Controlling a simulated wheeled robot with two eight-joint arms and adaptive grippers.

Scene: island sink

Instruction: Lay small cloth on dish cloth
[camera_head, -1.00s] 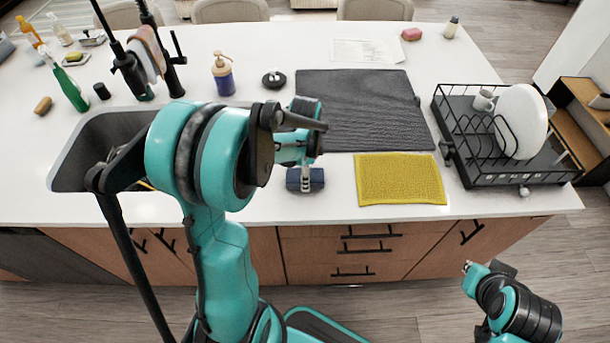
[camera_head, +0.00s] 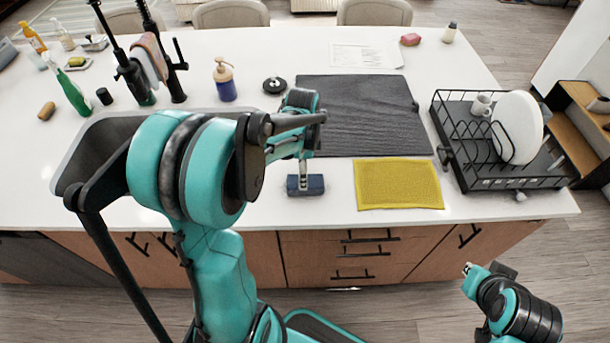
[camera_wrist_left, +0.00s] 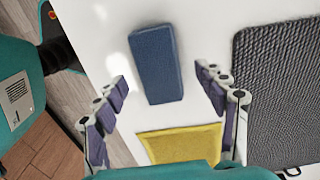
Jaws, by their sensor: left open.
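A small yellow cloth (camera_head: 398,185) lies flat on the white counter near its front edge. It also shows at the bottom of the left wrist view (camera_wrist_left: 180,145). A larger dark grey cloth (camera_head: 360,112) lies flat just behind it and shows at the right of the wrist view (camera_wrist_left: 280,90). A dark blue block (camera_head: 306,186), perhaps a sponge, sits left of the yellow cloth. My left gripper (camera_wrist_left: 163,78) is open and empty, pointing down, with the blue block (camera_wrist_left: 156,65) between its fingers in the wrist picture. My right gripper (camera_head: 468,268) hangs low before the counter, its fingers unclear.
A black dish rack (camera_head: 500,182) with a plate and a mug stands right of the cloths. The sink (camera_head: 85,150), soap dispenser (camera_head: 224,82) and green bottle (camera_head: 73,95) are at the left.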

